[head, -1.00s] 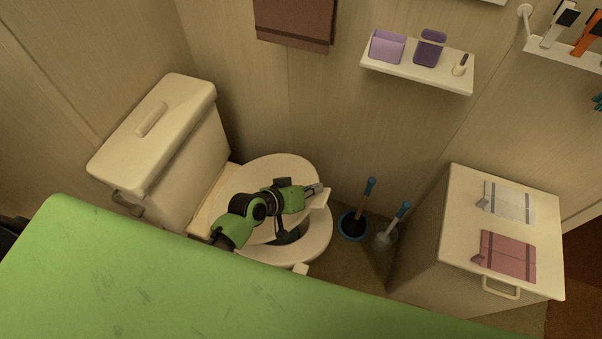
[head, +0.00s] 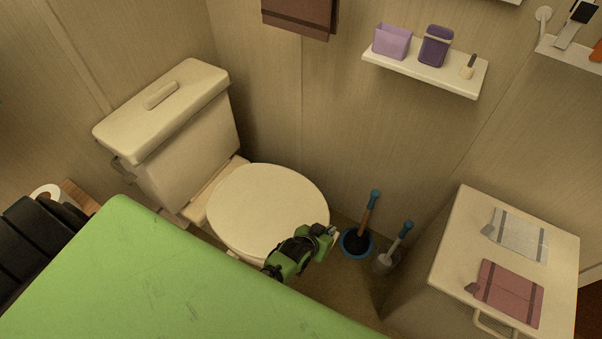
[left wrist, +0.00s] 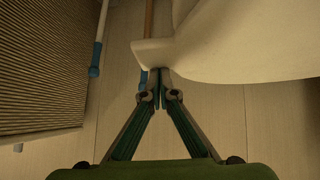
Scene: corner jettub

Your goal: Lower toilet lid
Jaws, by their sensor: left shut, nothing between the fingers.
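The toilet lid (head: 268,208) is a cream oval lying down over the bowl in the head view, and no bowl opening shows. The tank (head: 185,130) stands behind it. My left gripper (head: 330,234) is at the lid's front right edge. In the left wrist view its fingers (left wrist: 161,92) are shut and empty, with the tips close to a pale toilet edge (left wrist: 215,52); I cannot tell whether they touch it. My arm hides part of the lid's front edge. My right gripper is not in view.
A plunger (head: 364,225) and a toilet brush (head: 393,248) stand on the floor just right of the toilet. A cabinet (head: 455,232) with folded cloths is farther right. A wall shelf (head: 425,73) holds small items. A toilet roll (head: 46,192) is at the left.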

